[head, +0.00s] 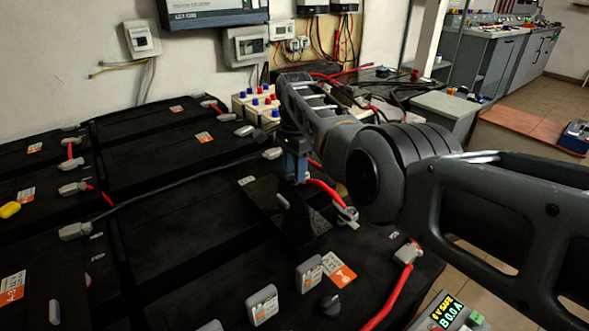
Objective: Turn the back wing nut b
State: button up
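My gripper (295,168) points down over the black batteries (180,235) near the middle of the picture. Its fingertips are small and dark here, and I cannot tell if they are open or hold anything. A red cable runs from beside the fingertips to a grey terminal clamp (347,214) on the right. Another grey clamp (272,153) sits just left of the gripper. A small grey upright piece (283,201) stands on the battery just below the fingertips. No wing nut can be clearly made out; one at the fingertips would be hidden by the gripper.
Grey clamps, red cables and a thin black cable cross the battery tops. Grey blocks (263,304) stand at the front. A yellow piece (10,210) lies at left. White boxes with red and blue caps (250,105) are behind. A meter (448,313) is at lower right.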

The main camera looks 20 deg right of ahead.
grip_shut()
dwell(0.3)
jog(key=shift+n, duration=0.4)
jog(key=n, duration=0.8)
jog(key=shift+n, duration=0.3)
jog(key=n, duration=0.4)
jog(key=shift+n, duration=2.2)
